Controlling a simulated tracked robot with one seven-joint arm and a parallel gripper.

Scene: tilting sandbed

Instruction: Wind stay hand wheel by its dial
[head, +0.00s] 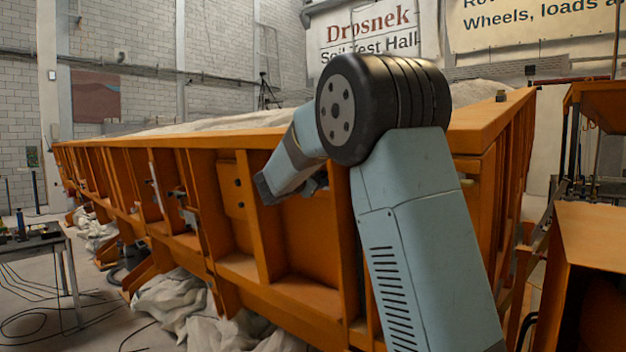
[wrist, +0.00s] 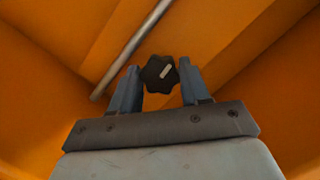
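The stay hand wheel (wrist: 159,73) is a small black lobed knob with a white pointer mark, seen in the wrist view. The mark slants up to the right. My gripper (wrist: 160,68) has one finger on each side of the wheel. The fingers are partly closed, and their tips sit close against its left and right edges; firm contact is hard to tell. In the head view my arm reaches down to the orange side of the sandbed (head: 290,240). The wheel and my fingertips cannot be made out there. I see no separate dial in either view.
A grey rod (wrist: 130,50) runs diagonally just behind the wheel's left side, near my left finger. Orange ribs and panels enclose the wrist. Crumpled pale sheeting (head: 175,300) lies below the bed. A table (head: 35,240) stands at far left, an orange frame (head: 595,240) at right.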

